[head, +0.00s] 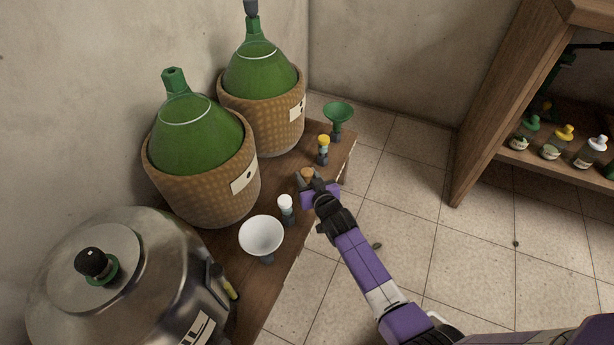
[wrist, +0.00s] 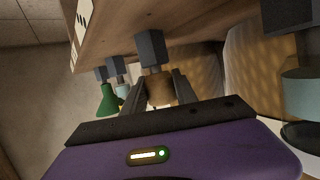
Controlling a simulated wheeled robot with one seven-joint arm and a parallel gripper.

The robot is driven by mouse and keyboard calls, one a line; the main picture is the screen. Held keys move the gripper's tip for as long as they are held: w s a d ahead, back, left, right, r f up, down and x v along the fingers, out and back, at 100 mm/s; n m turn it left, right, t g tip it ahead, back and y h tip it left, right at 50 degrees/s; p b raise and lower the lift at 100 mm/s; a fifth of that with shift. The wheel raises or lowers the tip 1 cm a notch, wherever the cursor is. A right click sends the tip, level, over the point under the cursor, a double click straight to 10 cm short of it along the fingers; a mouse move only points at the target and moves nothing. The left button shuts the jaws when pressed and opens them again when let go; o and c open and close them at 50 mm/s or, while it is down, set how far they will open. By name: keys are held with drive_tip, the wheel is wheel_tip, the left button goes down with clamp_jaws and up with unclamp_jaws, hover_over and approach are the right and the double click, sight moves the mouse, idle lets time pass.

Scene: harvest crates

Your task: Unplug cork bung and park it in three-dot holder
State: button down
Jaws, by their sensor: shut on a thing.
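My gripper (head: 308,187) is shut on the cork bung (head: 307,173), a brown-orange stopper, over the right part of the wooden bench. In the wrist view, which looks upside down, the cork bung (wrist: 159,91) sits between the two fingers (wrist: 160,92). A dark grey holder block (wrist: 150,48) on the bench is directly at the bung's far end. I cannot tell whether the bung is seated in it or just clear of it. The dots marking this holder are not readable. The front green demijohn (head: 196,131) has an uncovered neck.
On the bench (head: 273,277) stand a white funnel (head: 262,236), a white-topped stopper (head: 286,207), a yellow-topped stopper (head: 323,146) and a green funnel (head: 338,114). Tiled floor (head: 415,190) is open at right.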

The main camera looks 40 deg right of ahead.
drive_tip(key=c, duration=0.9)
unclamp_jaws()
drive_tip(key=shift+p+v, duration=0.65)
drive_tip(key=shift+v, duration=3.25)
